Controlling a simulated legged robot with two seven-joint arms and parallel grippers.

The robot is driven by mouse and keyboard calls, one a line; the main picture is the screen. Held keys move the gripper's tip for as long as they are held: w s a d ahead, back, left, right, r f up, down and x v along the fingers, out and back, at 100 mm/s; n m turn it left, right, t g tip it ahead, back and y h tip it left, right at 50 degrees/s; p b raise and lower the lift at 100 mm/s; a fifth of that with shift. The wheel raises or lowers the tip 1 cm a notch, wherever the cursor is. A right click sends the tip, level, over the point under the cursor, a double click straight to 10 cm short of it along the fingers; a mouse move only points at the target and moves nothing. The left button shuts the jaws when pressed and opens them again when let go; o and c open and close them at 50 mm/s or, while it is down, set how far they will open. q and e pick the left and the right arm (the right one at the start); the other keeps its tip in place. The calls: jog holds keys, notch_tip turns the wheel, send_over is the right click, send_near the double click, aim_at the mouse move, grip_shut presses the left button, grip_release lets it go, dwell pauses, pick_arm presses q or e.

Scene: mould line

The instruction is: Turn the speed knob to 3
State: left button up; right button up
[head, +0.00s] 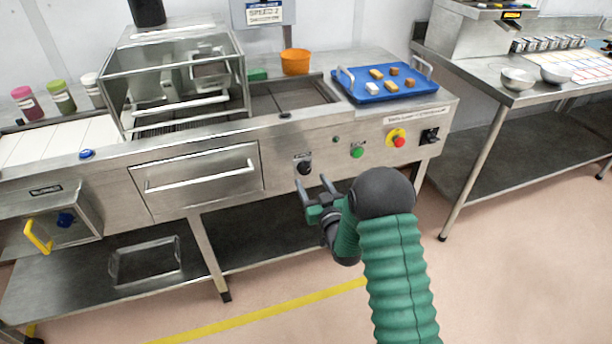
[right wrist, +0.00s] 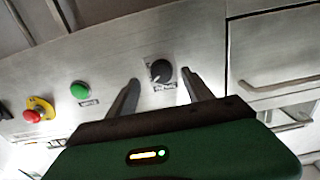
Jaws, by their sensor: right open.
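The speed knob (head: 304,167) is a black round dial on the steel front panel, left of the green button. In the right wrist view the knob (right wrist: 161,71) shows with a pale mark and a small scale around it, too small to read. My right gripper (head: 314,188) is open and empty, in front of and slightly below the knob. In the right wrist view its two fingers (right wrist: 160,80) stand on either side of the knob in the picture; I cannot tell whether they touch it. My left gripper is not in view.
Right of the knob are a green button (head: 357,152), a red emergency stop (head: 397,140) on yellow and a black switch (head: 429,136). A drawer (head: 200,178) with a bar handle is to the left. A blue tray (head: 425,86) with several pieces stands on top. The floor in front is clear.

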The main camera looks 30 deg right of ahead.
aim_at(306, 172)
jog(key=x, duration=0.4)
jog(key=shift+w+b, duration=0.25)
jog(key=shift+b, duration=0.05)
jog(key=shift+w, duration=0.3)
jog(key=shift+r, duration=0.1)
grip_shut()
